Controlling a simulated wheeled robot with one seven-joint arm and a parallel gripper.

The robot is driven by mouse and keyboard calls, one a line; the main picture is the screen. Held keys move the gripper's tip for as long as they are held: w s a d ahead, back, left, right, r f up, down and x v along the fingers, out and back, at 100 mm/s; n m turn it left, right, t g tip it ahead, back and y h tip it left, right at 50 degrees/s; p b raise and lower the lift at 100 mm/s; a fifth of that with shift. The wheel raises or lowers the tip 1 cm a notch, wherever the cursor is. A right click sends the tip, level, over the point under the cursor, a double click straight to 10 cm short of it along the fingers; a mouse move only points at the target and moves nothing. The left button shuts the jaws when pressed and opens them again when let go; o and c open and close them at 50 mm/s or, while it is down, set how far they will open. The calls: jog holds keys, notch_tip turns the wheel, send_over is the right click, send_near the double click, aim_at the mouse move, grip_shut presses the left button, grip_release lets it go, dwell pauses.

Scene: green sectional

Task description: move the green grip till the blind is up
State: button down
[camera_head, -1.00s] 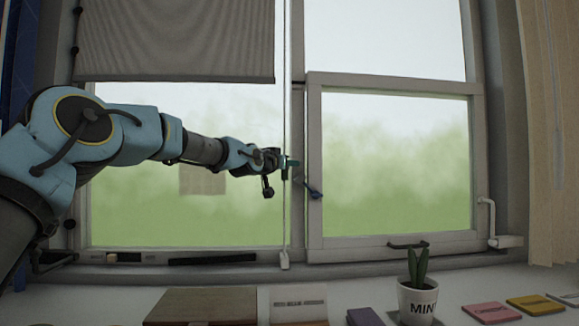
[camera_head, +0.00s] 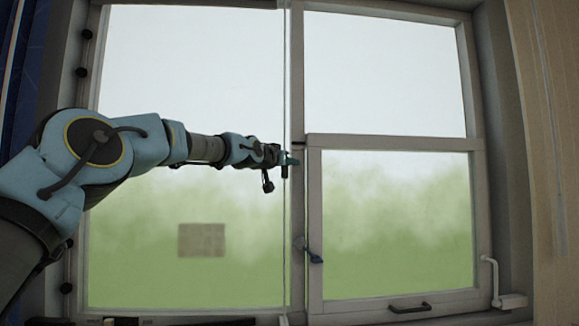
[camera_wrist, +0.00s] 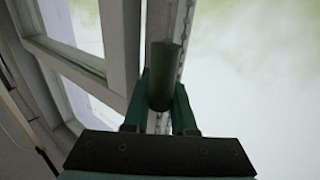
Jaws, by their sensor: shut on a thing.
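My gripper (camera_head: 288,161) is at the cord (camera_head: 285,80) that runs down the middle post of the window. In the wrist view, the dark green grip (camera_wrist: 166,70) is a cylinder between the teal fingers of my gripper (camera_wrist: 161,95), which are shut on it. The grip is mostly hidden in the head view. Of the blind, only a thin dark strip (camera_head: 190,4) shows at the top edge of the head view. The left pane below it is uncovered.
A white crank handle (camera_head: 495,280) is at the right. A beige curtain (camera_head: 555,150) hangs at the far right.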

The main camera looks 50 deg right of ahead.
jog(key=shift+a+r, duration=0.1)
jog(key=shift+r, duration=0.35)
jog(key=c, duration=1.1)
grip_release()
jog(key=shift+c, duration=0.2)
jog(key=o, duration=0.5)
jog(key=shift+f, duration=0.2)
jog(key=shift+c, duration=0.2)
jog(key=b+v, duration=0.6)
jog(key=v, duration=0.4)
jog(key=shift+s+a, duration=0.15)
jog(key=shift+a, duration=0.15)
